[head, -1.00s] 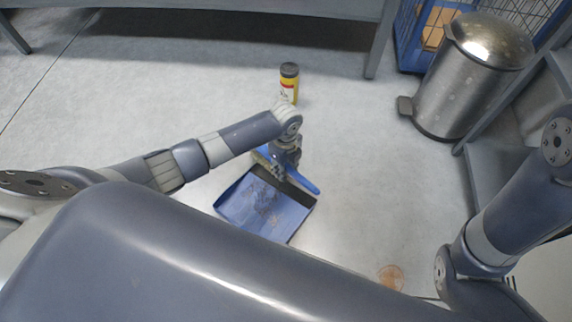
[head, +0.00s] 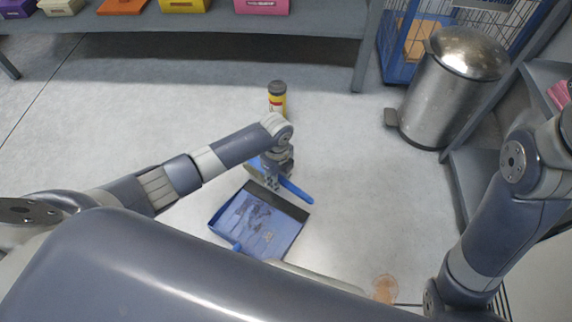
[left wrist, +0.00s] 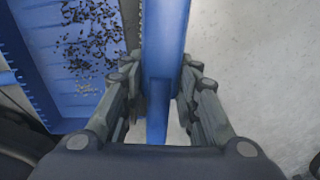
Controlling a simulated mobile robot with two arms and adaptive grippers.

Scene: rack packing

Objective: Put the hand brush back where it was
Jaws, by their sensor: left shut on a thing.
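My left gripper (head: 272,182) is shut on the blue hand brush (head: 297,191), above or at the far edge of the dustpan. In the left wrist view the brush's blue handle (left wrist: 166,50) runs between the two fingers (left wrist: 158,105). The brush head is partly hidden by the gripper in the head view. The blue dustpan (head: 285,238) lies on the floor with dark bits in it; these bits also show in the left wrist view. My right arm is at the right of the head view, and its gripper is out of view.
A yellow canister with a dark lid (head: 277,98) stands on the floor beyond the brush. A steel pedal bin (head: 440,105) and a wire cage (head: 480,30) stand at the right. A shelf (head: 200,22) with coloured boxes is at the back. An orange-brown patch (head: 385,288) lies on the floor.

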